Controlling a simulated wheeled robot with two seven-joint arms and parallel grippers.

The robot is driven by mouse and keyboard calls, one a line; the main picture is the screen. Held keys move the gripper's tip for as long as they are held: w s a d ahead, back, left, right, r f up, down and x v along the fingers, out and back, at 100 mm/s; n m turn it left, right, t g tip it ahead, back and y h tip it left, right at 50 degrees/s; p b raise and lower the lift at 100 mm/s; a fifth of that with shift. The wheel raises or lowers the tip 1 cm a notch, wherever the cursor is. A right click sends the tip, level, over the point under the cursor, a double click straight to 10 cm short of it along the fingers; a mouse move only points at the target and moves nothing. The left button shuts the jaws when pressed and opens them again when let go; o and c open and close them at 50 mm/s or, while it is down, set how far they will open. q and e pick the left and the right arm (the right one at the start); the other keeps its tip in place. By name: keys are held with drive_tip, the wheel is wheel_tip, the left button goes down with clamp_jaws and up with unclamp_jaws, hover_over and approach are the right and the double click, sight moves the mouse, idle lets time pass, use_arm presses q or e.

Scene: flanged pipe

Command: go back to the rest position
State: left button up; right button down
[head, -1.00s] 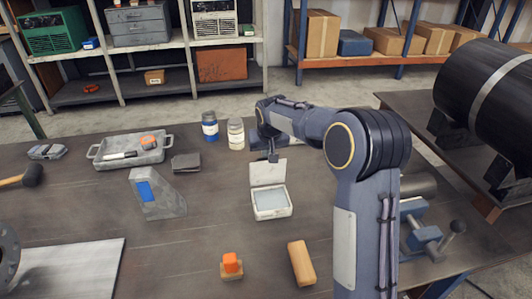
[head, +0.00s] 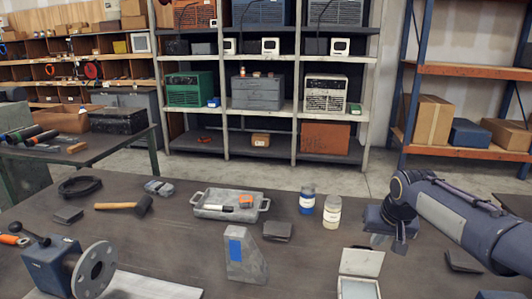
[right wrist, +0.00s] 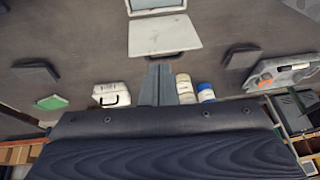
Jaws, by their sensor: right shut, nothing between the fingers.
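My right gripper (head: 400,244) hangs at the end of my right arm, which comes in from the right edge in the head view. It is shut and empty, above the table (head: 300,270), to the right of the two jars. In the right wrist view its closed fingers (right wrist: 158,84) show at the middle, with nothing between them. An open white box (head: 360,262) lies nearer the camera, partly cut off by the bottom edge. My left gripper is not in view.
A blue jar (head: 307,203) and a white jar (head: 331,215) stand left of my right gripper. A grey tray (head: 262,204), an angled grey block (head: 243,262), a mallet (head: 130,205) and a flange (head: 95,268) are further left. Shelves (head: 290,114) stand behind.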

drive_tip(key=s+a+f+y, duration=0.1)
drive_tip(key=s+a+f, duration=0.1)
drive_tip(key=s, duration=0.8)
drive_tip(key=s+a+f+n+y, duration=0.1)
drive_tip(key=s+a, duration=0.3)
drive_tip(key=s, duration=0.6)
drive_tip(key=s+a+f+y, duration=0.2)
drive_tip(key=s+a+f, duration=0.1)
drive_tip(key=s, duration=0.7)
drive_tip(key=shift+s+a+f+t, duration=0.2)
drive_tip(key=shift+s+a+t, duration=0.1)
drive_tip(key=shift+a+t, duration=0.1)
